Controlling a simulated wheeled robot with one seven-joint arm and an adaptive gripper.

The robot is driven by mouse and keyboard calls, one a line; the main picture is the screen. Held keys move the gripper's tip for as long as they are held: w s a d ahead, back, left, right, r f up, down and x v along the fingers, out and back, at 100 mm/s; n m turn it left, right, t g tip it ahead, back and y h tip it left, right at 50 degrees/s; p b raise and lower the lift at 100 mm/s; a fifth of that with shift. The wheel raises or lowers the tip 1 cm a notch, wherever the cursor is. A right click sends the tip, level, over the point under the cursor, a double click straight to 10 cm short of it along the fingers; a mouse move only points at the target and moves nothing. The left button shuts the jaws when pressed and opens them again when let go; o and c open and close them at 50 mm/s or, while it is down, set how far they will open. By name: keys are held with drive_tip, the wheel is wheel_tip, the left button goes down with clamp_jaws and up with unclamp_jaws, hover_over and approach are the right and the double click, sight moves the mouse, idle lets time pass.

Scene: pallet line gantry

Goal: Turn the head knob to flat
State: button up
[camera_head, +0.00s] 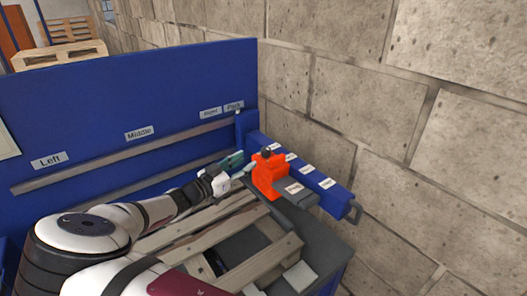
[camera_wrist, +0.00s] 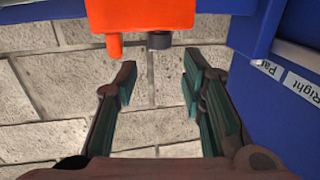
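The orange head (camera_head: 268,175) is mounted on the blue beam near the wall, with a small dark knob (camera_head: 266,153) on its top. In the wrist view, the orange head (camera_wrist: 140,14) fills the top edge. A short dark cylinder (camera_wrist: 160,41), which looks like the knob, and an orange peg (camera_wrist: 113,46) stick out from it. My gripper (camera_head: 236,165) is just left of the head. In the wrist view my gripper (camera_wrist: 160,88) is open, its green-padded fingers apart with nothing between them. The cylinder is beyond the fingertips, apart from them. The knob's setting cannot be read.
A blue panel (camera_head: 120,95) with Left, Middle, Right and Park labels stands behind my arm. The blue beam (camera_head: 325,192) carries several white labels. Wooden pallet slats (camera_head: 262,262) lie below. A block wall (camera_head: 440,150) closes off the right side.

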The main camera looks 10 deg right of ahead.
sight(262, 152)
drive_tip(key=x, duration=0.9)
drive_tip(key=shift+d+p, duration=0.1)
drive_tip(key=shift+p, duration=0.2)
clamp_jaws()
